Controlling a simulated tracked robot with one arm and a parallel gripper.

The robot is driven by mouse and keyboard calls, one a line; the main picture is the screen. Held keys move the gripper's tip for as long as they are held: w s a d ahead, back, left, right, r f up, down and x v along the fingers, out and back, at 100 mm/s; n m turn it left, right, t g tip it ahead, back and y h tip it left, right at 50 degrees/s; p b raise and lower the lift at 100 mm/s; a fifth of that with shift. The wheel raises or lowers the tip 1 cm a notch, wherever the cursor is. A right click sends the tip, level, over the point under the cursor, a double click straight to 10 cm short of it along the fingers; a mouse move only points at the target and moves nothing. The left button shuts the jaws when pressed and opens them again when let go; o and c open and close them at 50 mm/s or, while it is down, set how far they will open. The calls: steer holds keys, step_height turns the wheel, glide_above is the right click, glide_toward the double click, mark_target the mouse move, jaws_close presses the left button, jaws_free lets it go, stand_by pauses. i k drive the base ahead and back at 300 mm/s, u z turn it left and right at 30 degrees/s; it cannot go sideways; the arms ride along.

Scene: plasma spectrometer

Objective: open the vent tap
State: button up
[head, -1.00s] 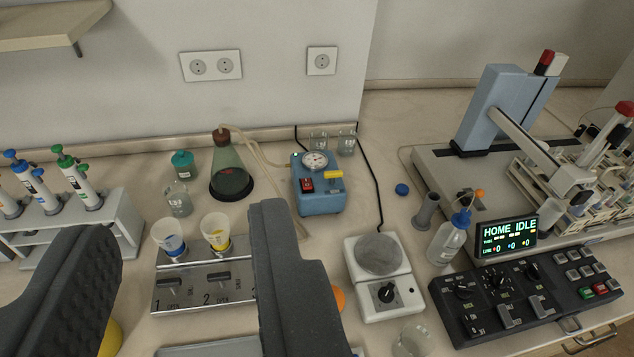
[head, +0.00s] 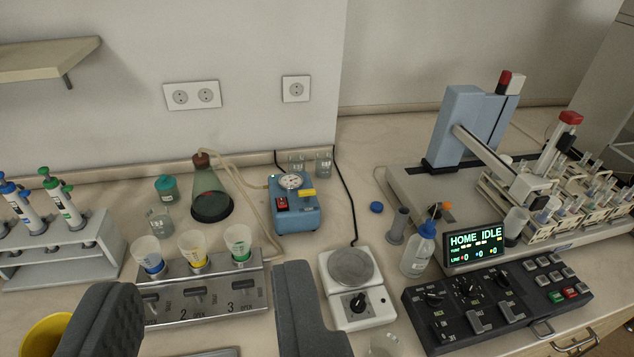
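A blue pump box (head: 296,218) stands at the back middle of the bench, near the wall. It has a round gauge (head: 290,181) on top, a red switch (head: 281,203) on its front and a yellow tap handle (head: 307,192) at its upper right. The yellow handle looks like the vent tap and lies roughly level in the picture. A hose (head: 262,215) runs beside the pump. My gripper (head: 202,280) is open and empty, its two dark fingers low in the foreground, nearer than the pump and touching nothing that I can see.
A filter manifold (head: 205,300) with three funnels is behind and between my fingers. A stoppered flask (head: 211,197) stands left of the pump. A white stirrer (head: 372,304) is in front of it, right. A black cable (head: 345,190) passes right of the pump.

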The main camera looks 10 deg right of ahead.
mark_target(310, 192)
steer(key=i, duration=0.85)
steer(key=u, duration=0.05)
